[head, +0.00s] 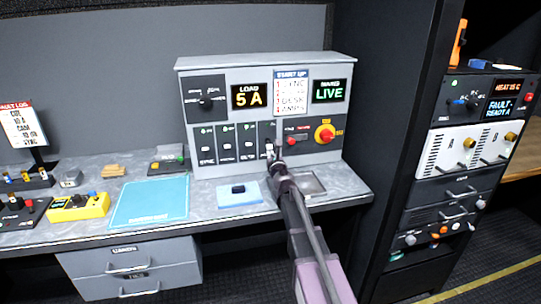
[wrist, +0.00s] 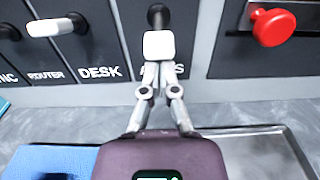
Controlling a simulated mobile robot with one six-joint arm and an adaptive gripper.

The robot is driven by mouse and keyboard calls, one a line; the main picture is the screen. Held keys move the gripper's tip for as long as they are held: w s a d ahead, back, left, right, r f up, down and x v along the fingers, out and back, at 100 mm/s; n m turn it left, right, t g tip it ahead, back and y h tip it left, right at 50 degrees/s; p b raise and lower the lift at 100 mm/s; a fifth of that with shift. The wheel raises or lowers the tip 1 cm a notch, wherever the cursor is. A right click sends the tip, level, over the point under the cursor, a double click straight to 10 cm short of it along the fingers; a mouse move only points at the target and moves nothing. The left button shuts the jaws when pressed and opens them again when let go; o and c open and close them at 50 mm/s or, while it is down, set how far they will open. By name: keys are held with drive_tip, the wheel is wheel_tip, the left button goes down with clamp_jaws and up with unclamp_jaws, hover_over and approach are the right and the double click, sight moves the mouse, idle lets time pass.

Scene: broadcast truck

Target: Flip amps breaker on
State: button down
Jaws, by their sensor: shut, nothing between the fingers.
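The amps breaker is the rightmost dark panel of the breaker row (head: 266,132) in the head view. In the wrist view its white-tipped toggle (wrist: 159,44) hangs downward from a dark stem, and its label is mostly hidden behind my fingers. My gripper (wrist: 158,66) is shut and empty, with its fingertips right at the lower edge of the white tip. Whether they touch it I cannot tell. In the head view my gripper (head: 272,162) reaches up to the same breaker and covers its lower part.
The desk breaker toggle (wrist: 52,27) is to the left. A metal tray (wrist: 262,153) and a blue pad (wrist: 50,162) lie below. The load display (head: 252,96) reads 5 A.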

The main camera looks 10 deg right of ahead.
drive_tip(key=shift+s+r+p, duration=0.3)
drive_tip(key=shift+r+p, duration=0.3)
drive_tip(key=shift+p, duration=0.1)
idle(0.6)
drive_tip(key=shift+s+r+p, duration=0.2)
drive_tip(key=shift+r+p, duration=0.5)
drive_tip(key=shift+r, duration=0.05)
drive_tip(key=shift+f, duration=0.2)
drive_tip(key=shift+f+b, duration=0.15)
drive_tip(key=shift+b, duration=0.2)
drive_tip(key=shift+s+f+b, duration=0.35)
drive_tip(key=shift+f+b, duration=0.6)
drive_tip(key=shift+s+f+b, duration=0.3)
drive_tip(key=shift+f+b, duration=0.6)
drive_tip(key=s+r+p, duration=0.6)
drive_tip(key=s, duration=0.1)
drive_tip(key=shift+s+d+r, duration=0.15)
drive_tip(key=shift+s+r, duration=0.1)
drive_tip(key=shift+s, duration=0.15)
